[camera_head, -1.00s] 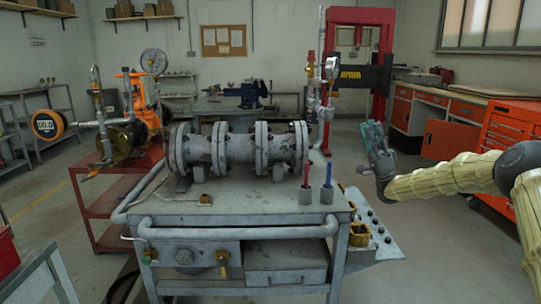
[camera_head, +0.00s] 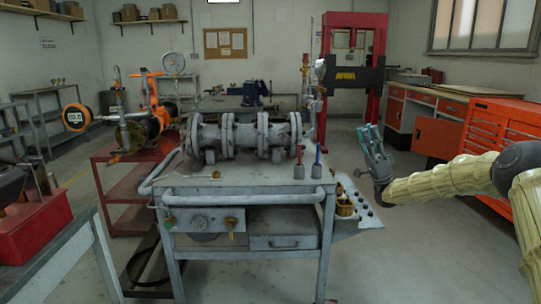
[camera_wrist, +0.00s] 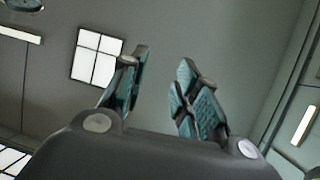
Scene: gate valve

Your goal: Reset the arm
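My gripper (camera_head: 373,146) is raised at the right of the head view, to the right of the grey workbench (camera_head: 290,195) and apart from it. Its teal-padded fingers point upward. In the wrist view the two fingers (camera_wrist: 163,92) stand apart with nothing between them. Behind them only the ceiling and wall show. My arm, in a pale yellow cover, reaches in from the right edge. The flanged grey valve body (camera_head: 245,137) lies across the bench top, clear of my gripper.
Red and blue markers (camera_head: 317,165) stand in holders on the bench's right corner. A side panel (camera_head: 360,212) juts out there. Orange tool cabinets (camera_head: 500,125) stand at the right. A red tray (camera_head: 35,228) sits at the left. Open floor lies between bench and cabinets.

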